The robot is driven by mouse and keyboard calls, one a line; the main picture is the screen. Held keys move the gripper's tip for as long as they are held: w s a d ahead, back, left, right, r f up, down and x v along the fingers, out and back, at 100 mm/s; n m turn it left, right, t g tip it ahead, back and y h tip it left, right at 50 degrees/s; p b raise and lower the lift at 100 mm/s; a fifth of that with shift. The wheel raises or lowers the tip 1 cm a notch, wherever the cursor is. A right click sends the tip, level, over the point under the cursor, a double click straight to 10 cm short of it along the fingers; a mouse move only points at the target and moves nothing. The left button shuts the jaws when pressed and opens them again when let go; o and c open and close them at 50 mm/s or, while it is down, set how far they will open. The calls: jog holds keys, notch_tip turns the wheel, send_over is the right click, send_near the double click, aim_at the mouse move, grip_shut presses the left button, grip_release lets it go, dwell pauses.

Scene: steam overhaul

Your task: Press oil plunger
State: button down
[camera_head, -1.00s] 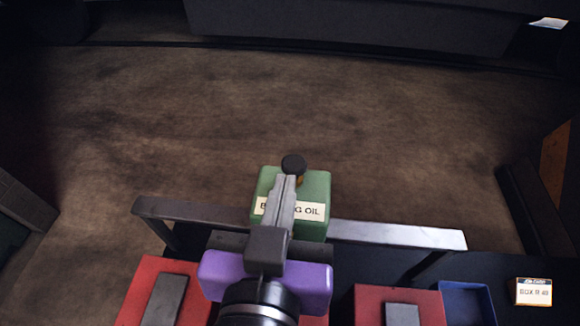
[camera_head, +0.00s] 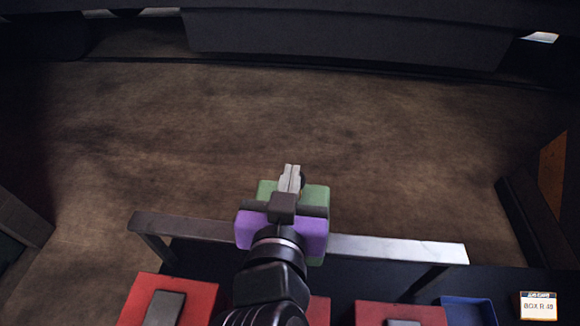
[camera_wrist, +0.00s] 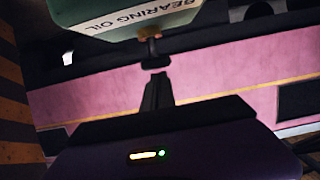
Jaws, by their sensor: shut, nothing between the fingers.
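In the head view only a sliver of the knob (camera_head: 302,180) shows beside the fingers. My gripper (camera_head: 291,171) is shut and empty, its tips close to the knob. I cannot tell whether they touch.
Red blocks (camera_head: 140,300) with grey pieces, a blue tray (camera_head: 468,310) and a small labelled carton (camera_head: 538,306) lie nearer. The brown floor (camera_head: 300,110) beyond is clear.

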jog(key=shift+f, duration=0.2)
jog(key=shift+f+b, duration=1.2)
jog(key=shift+f, duration=0.25)
